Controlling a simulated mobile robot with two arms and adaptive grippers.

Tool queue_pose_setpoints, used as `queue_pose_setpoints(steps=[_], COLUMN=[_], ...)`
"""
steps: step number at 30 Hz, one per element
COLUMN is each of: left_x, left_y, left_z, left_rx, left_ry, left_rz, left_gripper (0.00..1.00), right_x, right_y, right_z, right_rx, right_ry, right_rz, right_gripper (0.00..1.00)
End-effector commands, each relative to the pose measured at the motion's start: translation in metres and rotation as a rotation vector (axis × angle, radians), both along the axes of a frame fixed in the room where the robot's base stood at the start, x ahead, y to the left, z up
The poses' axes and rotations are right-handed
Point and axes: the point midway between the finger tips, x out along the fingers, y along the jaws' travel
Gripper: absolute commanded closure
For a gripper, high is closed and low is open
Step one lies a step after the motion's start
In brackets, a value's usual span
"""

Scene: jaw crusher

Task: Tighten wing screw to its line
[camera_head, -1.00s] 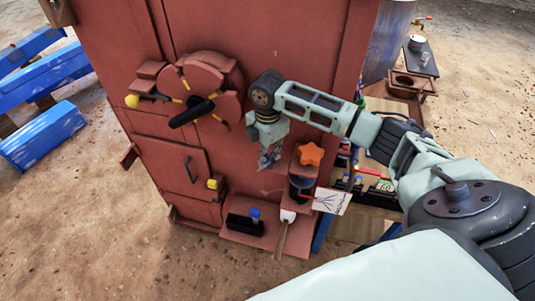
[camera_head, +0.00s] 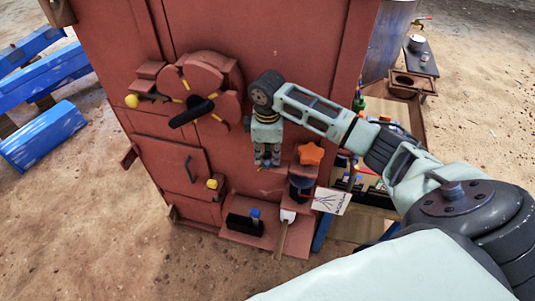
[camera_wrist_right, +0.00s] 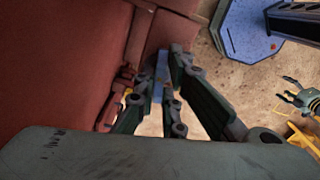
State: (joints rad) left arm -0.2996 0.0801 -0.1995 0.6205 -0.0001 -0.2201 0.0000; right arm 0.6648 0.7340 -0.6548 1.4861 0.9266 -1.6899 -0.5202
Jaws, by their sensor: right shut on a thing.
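In the right wrist view, the fingers of my right gripper (camera_wrist_right: 168,90) stand close around a narrow blue piece that seems to be the screw. Its line cannot be made out. A dark two-pronged shape at the right edge of that view looks like my left gripper (camera_wrist_right: 290,95), open and apart from everything.
The red housing (camera_head: 255,35) carries a round guard with a black handle (camera_head: 192,112) to the left. Blue beams (camera_head: 42,138) lie at far left.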

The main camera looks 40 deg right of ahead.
Motion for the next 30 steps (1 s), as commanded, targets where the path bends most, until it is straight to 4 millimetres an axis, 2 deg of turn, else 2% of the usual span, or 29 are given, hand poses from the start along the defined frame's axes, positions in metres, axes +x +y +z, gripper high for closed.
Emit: queue_pose_setpoints(steps=[18,30], left_x=[-0.0003,-0.0005], left_y=[-0.0002,-0.0003], left_z=[0.0002,0.0002], left_rx=[0.000,-0.001], left_ry=[0.000,0.001], left_rz=[-0.001,-0.001], left_gripper=[0.30,0.30], right_x=[0.0010,0.0013], right_y=[0.0000,-0.0008], right_z=[0.0011,0.0018], right_rx=[0.001,0.000], right_ry=[-0.003,-0.004], right_rz=[-0.545,-0.723], right_gripper=[1.00,1.00])
